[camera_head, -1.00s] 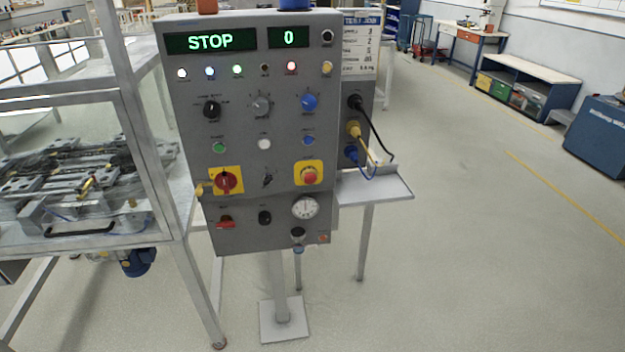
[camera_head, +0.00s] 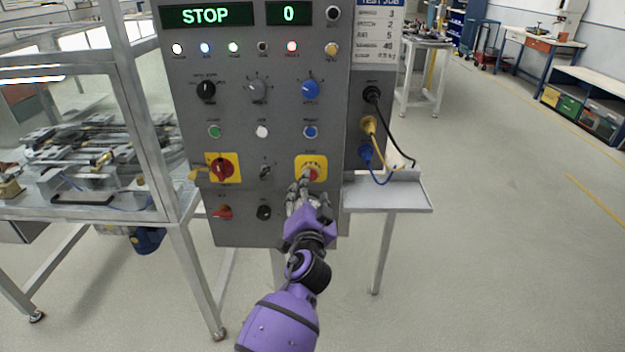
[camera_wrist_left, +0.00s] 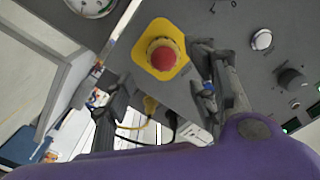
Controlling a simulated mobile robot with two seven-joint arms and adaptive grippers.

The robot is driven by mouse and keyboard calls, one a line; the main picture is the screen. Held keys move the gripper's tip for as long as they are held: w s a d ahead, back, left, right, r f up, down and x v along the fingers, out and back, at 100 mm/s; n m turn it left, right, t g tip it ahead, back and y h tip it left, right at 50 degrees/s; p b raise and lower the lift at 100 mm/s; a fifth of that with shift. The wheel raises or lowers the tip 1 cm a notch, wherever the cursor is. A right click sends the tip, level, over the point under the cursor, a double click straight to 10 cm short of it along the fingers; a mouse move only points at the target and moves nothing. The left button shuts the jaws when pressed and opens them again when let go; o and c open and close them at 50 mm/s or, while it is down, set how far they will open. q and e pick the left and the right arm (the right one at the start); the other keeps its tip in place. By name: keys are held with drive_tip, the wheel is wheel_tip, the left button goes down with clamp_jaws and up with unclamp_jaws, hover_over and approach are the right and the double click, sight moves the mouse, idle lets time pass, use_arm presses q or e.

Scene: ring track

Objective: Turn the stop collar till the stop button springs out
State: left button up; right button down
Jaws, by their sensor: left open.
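The red stop button (camera_head: 309,175) sits on a yellow square plate at the lower right of the grey panel. In the left wrist view the red stop button (camera_wrist_left: 163,59) is ringed by a dull yellow collar (camera_wrist_left: 151,46). My left gripper (camera_head: 308,192) is in front of the button, its fingers pointing at the panel and partly covering the button's lower side. Whether the button is in or out I cannot tell. My right gripper is not in view.
The panel's display (camera_head: 208,15) reads STOP, and another display (camera_head: 289,13) reads 0. A red rotary switch (camera_head: 222,168) is left of the button. Plugged cables (camera_head: 371,127) and a small shelf (camera_head: 390,193) are at the right. A framed machine stands left.

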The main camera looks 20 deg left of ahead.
sight(311, 178)
use_arm(q)
drive_tip(key=x, duration=0.7)
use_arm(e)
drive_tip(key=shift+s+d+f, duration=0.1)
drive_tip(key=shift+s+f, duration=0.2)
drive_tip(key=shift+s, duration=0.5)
use_arm(q)
drive_tip(key=c, duration=1.1)
drive_tip(key=shift+o, duration=0.2)
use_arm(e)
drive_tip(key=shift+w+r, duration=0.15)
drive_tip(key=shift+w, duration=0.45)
